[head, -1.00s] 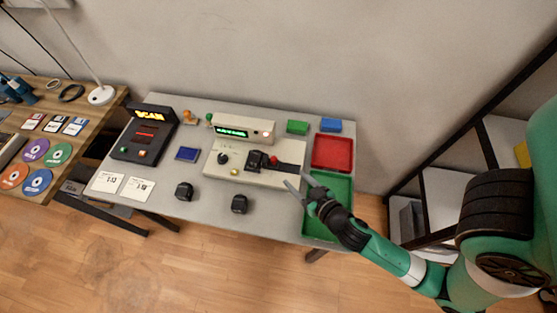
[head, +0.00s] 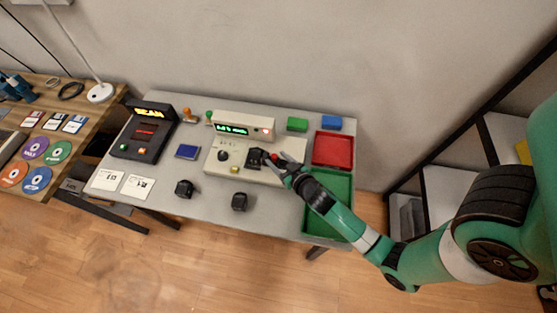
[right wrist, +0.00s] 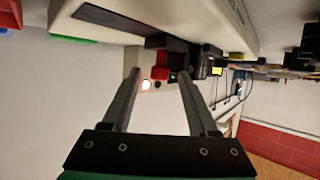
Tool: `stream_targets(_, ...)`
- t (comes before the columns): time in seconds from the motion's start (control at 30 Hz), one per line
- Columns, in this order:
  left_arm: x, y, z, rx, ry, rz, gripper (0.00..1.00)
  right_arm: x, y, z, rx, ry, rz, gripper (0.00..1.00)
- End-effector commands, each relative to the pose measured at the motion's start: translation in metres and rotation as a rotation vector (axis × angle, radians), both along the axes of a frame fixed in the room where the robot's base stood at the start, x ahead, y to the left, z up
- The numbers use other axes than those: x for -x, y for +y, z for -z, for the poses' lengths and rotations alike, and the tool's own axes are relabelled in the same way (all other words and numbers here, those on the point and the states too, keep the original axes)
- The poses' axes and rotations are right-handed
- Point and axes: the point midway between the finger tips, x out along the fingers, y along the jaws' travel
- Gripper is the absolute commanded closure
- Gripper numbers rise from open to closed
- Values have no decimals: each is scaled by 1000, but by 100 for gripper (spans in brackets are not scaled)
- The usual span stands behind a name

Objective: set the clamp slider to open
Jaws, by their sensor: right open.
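The beige test machine (head: 235,170) sits mid-table, with a black clamp block (head: 256,158) on its top. A red slider knob (head: 274,156) is just right of the block, partly hidden by my right gripper (head: 281,163). That gripper is open, its fingertips close to the knob at the block's right side. In the right wrist view the two fingers (right wrist: 158,80) stand apart, with the red knob (right wrist: 160,73) and the black block (right wrist: 180,55) showing beyond and between them. I cannot tell whether they touch the knob. My left gripper is not in view.
A green tray (head: 345,205) and a red tray (head: 333,149) lie at the table's right end. Two black parts (head: 184,188) stand at the front. A scan terminal (head: 143,140) stands left.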

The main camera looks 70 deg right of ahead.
Motion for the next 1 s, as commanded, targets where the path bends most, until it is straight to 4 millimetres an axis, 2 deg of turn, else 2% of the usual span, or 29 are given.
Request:
stream_targets(0.1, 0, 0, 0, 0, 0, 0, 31, 0, 0, 0, 0, 0, 0, 40)
stream_targets(0.13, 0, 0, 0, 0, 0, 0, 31, 0, 0, 0, 0, 0, 0, 44)
stream_targets(0.4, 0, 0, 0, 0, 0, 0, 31, 0, 0, 0, 0, 0, 0, 93)
stream_targets(0.47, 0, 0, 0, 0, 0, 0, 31, 0, 0, 0, 0, 0, 0, 100)
stream_targets(1.0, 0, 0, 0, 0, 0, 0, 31, 1, 0, 0, 0, 0, 0, 100)
